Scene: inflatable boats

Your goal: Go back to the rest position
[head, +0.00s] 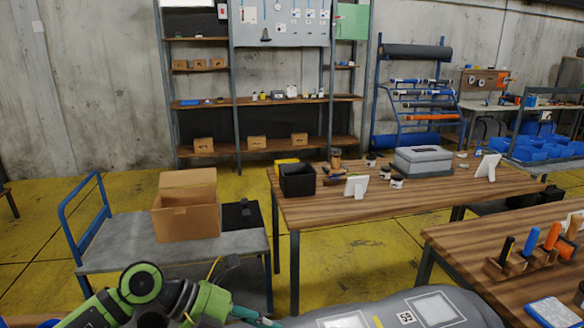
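My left arm, green and black, comes in at the bottom left. A dark part at its end, which looks like my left gripper (229,268), is in front of the cart's lower front. Its fingers are too dark and small to read, and I see nothing clearly held in it. My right arm and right gripper are not in view. A grey inflatable boat (385,309) with pale patches and a printed label lies at the bottom middle, cut off by the picture edge.
A cart (118,248) with a blue handle carries an open cardboard box (186,222). A wooden table (330,211) holds a black bin (297,180) and grey case (422,160). Another table (470,243) with a tool holder stands at right. Yellow floor shows between them.

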